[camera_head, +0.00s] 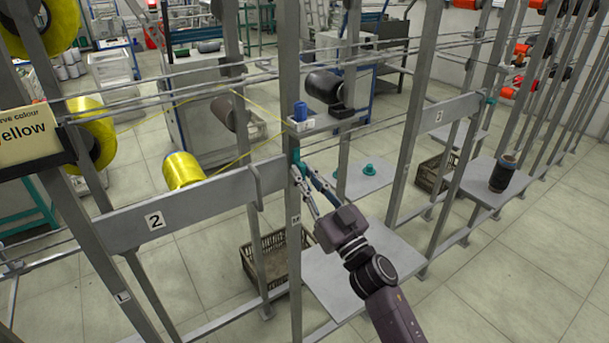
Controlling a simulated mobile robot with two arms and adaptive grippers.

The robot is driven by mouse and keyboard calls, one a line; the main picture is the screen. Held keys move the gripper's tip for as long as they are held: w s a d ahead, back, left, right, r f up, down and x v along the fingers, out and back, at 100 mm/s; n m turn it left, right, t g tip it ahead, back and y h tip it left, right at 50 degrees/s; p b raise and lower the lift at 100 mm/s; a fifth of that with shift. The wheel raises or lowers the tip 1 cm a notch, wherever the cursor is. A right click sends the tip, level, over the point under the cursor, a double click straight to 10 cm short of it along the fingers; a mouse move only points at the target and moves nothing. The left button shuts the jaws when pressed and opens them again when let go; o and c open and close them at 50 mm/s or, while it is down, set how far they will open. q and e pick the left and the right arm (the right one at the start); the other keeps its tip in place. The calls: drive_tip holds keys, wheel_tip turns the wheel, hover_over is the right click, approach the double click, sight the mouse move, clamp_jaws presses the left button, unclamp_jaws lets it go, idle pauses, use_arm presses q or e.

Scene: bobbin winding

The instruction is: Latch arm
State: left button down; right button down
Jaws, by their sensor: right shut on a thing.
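A small teal part (296,157), which looks like the latch arm, sits on the upright grey post just below a small bracket (318,124). My right gripper (304,170) reaches up to it from the lower right, with its fingertips at the teal part, and is shut on it. The fingers partly hide the teal part, so its exact angle is hard to tell. A blue cylinder (300,111) stands on the bracket above. My left gripper is not in view.
A yellow bobbin (184,170) with yellow thread sits left of the post. A "2" plate (154,220) marks the crossbar. A crate (275,262) lies below, beside a grey shelf (340,270). A dark spool (503,174) stands on the right shelf. Posts and rails surround my right arm.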

drive_tip(key=shift+n, duration=0.5)
drive_tip(key=n+g+y, duration=0.1)
drive_tip(key=n, duration=0.1)
drive_tip(key=n+g+y, duration=0.1)
drive_tip(key=n, duration=0.2)
drive_tip(key=shift+n+g, duration=0.3)
drive_tip(key=shift+g, duration=0.1)
drive_tip(key=n+g+p, duration=0.2)
drive_tip(key=n, duration=0.3)
drive_tip(key=n+g+p, duration=0.2)
drive_tip(key=n, duration=0.3)
drive_tip(key=n+g+p, duration=0.1)
drive_tip(key=n+p, duration=0.1)
drive_tip(key=n, duration=0.2)
drive_tip(key=shift+s+a+f+n+g+y, duration=0.2)
drive_tip(key=shift+a+f+n+g+y, duration=0.1)
drive_tip(key=shift+n+g, duration=0.1)
drive_tip(key=shift+n+p, duration=0.3)
drive_tip(key=shift+n, duration=0.2)
drive_tip(key=shift+f, duration=0.15)
drive_tip(key=c, duration=2)
unclamp_jaws()
